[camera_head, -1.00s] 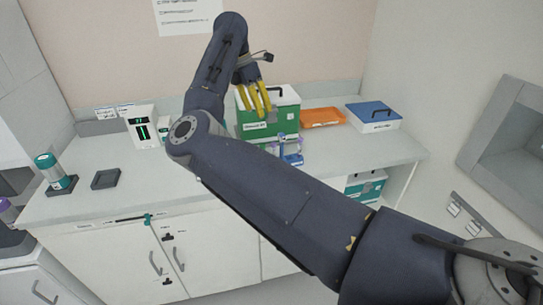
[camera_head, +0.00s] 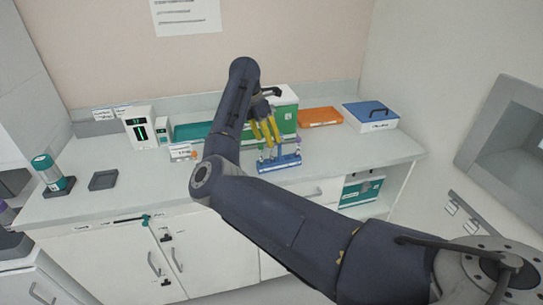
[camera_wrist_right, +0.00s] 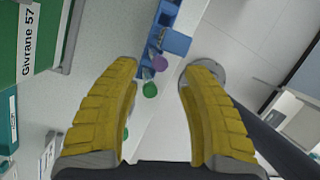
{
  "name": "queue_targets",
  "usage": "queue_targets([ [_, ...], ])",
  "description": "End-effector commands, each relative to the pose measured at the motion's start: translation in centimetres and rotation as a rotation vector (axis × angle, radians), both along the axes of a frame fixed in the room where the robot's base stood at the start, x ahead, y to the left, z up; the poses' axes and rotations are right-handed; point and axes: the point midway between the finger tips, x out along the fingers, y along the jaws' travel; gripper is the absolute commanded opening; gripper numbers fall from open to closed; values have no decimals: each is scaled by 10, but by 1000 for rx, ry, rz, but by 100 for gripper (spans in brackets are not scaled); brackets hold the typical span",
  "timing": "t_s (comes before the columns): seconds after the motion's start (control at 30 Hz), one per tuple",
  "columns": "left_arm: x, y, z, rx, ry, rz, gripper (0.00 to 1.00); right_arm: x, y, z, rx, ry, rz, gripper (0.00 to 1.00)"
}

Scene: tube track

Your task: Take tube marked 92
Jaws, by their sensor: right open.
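A blue tube rack (camera_head: 283,164) stands on the bench near its front edge, holding several tubes with coloured caps. It also shows in the right wrist view (camera_wrist_right: 177,42), where a purple cap (camera_wrist_right: 159,63) and a green cap (camera_wrist_right: 149,90) lie between the fingers in the picture. No number on any tube is legible, so I cannot tell which is marked 92. My right gripper (camera_head: 267,140), with yellow fingers, is open and empty above and just behind the rack's left part. The fingers and arm partly hide the rack and tubes. My left gripper is not in view.
A green and white box (camera_head: 286,112) stands right behind the gripper. An orange tray (camera_head: 320,117) and a white box with a blue lid (camera_head: 371,115) are to its right. A small labelled holder (camera_head: 181,152) is to the left.

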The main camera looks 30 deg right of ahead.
Motion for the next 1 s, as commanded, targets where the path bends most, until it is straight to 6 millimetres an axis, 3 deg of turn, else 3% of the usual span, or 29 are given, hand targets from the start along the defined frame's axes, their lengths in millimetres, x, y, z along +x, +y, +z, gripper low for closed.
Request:
queue_targets([
  [0.3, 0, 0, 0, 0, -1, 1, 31, -4, -13, -35, -1, 3, -1, 45],
  [0.7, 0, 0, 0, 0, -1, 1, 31, -5, -15, -41, -1, 1, 0, 46],
  [1.0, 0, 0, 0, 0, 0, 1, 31, -5, -15, -41, -1, 1, 0, 11],
])
